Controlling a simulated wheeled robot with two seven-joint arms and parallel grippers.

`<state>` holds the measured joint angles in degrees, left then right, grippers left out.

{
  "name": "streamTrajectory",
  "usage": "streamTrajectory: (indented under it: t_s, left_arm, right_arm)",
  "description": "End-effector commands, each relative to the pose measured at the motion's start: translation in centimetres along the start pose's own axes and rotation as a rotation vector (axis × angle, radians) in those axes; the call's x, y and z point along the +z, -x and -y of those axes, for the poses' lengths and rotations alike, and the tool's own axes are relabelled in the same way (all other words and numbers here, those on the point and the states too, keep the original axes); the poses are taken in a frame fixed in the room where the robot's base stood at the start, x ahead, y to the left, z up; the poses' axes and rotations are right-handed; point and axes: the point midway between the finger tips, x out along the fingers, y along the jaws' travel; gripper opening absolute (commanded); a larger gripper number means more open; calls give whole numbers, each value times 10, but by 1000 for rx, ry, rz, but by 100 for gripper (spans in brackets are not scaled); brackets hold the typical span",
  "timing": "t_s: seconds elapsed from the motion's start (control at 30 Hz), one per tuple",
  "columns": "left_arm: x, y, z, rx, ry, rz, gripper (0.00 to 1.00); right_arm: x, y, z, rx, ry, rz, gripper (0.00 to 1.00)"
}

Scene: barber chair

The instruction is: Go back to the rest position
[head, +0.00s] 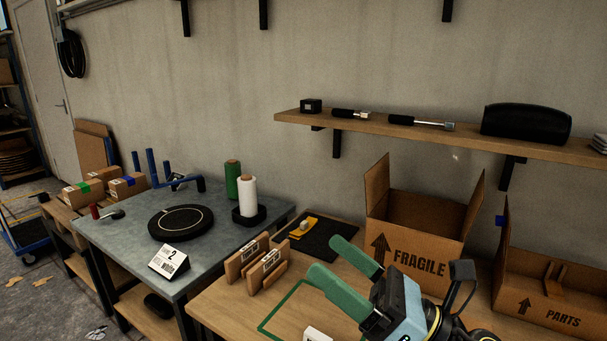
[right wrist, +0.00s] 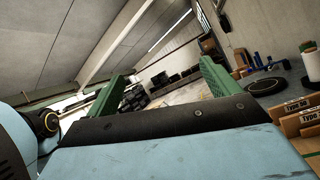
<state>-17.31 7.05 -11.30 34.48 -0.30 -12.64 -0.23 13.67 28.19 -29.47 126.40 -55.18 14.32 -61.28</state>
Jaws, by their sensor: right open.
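My right gripper (head: 345,272) comes in from the bottom of the head view, with its two green fingers apart and nothing between them. It is above the front part of the wooden table, left of the FRAGILE box. In the right wrist view its fingers (right wrist: 160,85) are spread wide, and the room shows between them. My left gripper does not show in either view.
A FRAGILE box (head: 415,225) and a PARTS box (head: 552,290) stand open on the wooden table (head: 222,308). Wooden holders (head: 257,262) stand left of the gripper. A grey table (head: 120,220) carries a black turntable (head: 181,222). A wall shelf (head: 470,138) hangs above.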

Motion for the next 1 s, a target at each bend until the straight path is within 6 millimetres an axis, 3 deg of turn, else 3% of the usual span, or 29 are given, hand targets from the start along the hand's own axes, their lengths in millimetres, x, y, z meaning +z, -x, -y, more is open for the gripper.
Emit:
streamTrajectory:
  t_s: [0.1, 0.23, 0.33, 0.43, 0.53, 0.63, 0.8, 0.93, 0.97, 1.0]
  left_arm:
    - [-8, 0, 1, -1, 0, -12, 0]
    - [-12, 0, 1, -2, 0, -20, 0]
    - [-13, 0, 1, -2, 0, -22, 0]
    - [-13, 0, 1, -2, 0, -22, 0]
    - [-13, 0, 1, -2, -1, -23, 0]
    - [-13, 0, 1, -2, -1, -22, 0]
    - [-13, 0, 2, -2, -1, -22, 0]
    - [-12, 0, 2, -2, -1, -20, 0]
    - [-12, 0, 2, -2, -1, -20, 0]
    - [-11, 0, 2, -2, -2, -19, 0]
  right_arm:
    - [15, 26, 38, -249, -357, 210, 88]
    - [10, 74, 81, -524, -743, 447, 88]
    - [-12, 123, 107, -741, -1025, 637, 88]
    - [-46, 178, 118, -965, -1287, 837, 88]
    - [-87, 232, 112, -1192, -1514, 1041, 88]
    - [-123, 276, 93, -1395, -1674, 1221, 88]
    - [-167, 326, 50, -1678, -1834, 1471, 88]
    - [-191, 354, 13, -1876, -1894, 1635, 88]
    - [-196, 360, 3, 1878, 1856, -1633, 88]
    - [-202, 367, -9, 1856, 1786, -1609, 88]
